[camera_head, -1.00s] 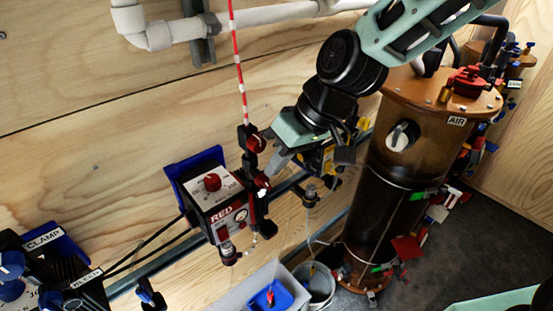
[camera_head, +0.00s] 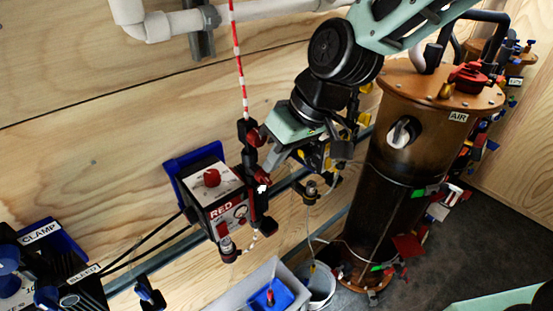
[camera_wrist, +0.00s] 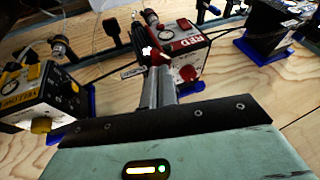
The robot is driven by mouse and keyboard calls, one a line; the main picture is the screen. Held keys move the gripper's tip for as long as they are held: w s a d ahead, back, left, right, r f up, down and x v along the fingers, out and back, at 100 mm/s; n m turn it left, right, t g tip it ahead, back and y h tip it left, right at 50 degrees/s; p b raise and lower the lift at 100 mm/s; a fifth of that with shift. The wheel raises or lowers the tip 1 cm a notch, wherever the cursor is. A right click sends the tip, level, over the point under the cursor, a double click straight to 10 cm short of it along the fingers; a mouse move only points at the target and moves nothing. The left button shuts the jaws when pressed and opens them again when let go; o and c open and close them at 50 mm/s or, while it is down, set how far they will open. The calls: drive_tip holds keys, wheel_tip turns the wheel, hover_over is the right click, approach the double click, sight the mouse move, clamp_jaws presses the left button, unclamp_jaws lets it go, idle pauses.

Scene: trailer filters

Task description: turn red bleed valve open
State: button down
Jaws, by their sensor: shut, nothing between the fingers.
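The red unit is a box labelled RED (camera_head: 222,211) with a red knob (camera_head: 212,178) on top, mounted on the wall rail. A black upright fitting (camera_head: 247,160) stands along its right side and carries red valve handles (camera_head: 262,174). Which of these is the bleed valve I cannot tell. My gripper (camera_head: 268,172) is shut and empty, its tips beside the lower red handle; whether they touch it is unclear. In the wrist view, my shut fingers (camera_wrist: 158,75) point at the box labelled RED (camera_wrist: 187,44) and partly cover the fitting.
A brown cylinder labelled AIR (camera_head: 400,180) stands right of my arm. A yellow unit (camera_wrist: 30,92) is at the left in the wrist view. A blue tray (camera_head: 283,296) and a bucket (camera_head: 318,284) sit below. Black units with CLAMP and BLEED labels (camera_head: 84,272) are at lower left.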

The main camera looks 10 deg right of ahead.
drive_tip(key=shift+s+a+t+h+b, duration=0.3)
drive_tip(key=shift+t+h+b, duration=0.3)
drive_tip(key=shift+b, duration=0.9)
drive_tip(key=shift+a+h+b, duration=0.2)
drive_tip(key=shift+h+b, duration=0.2)
drive_tip(key=shift+b, duration=0.2)
drive_tip(key=shift+s+r+n+t+h+b, duration=0.15)
drive_tip(key=shift+n+t+h+b, duration=0.15)
drive_tip(key=shift+b, duration=0.3)
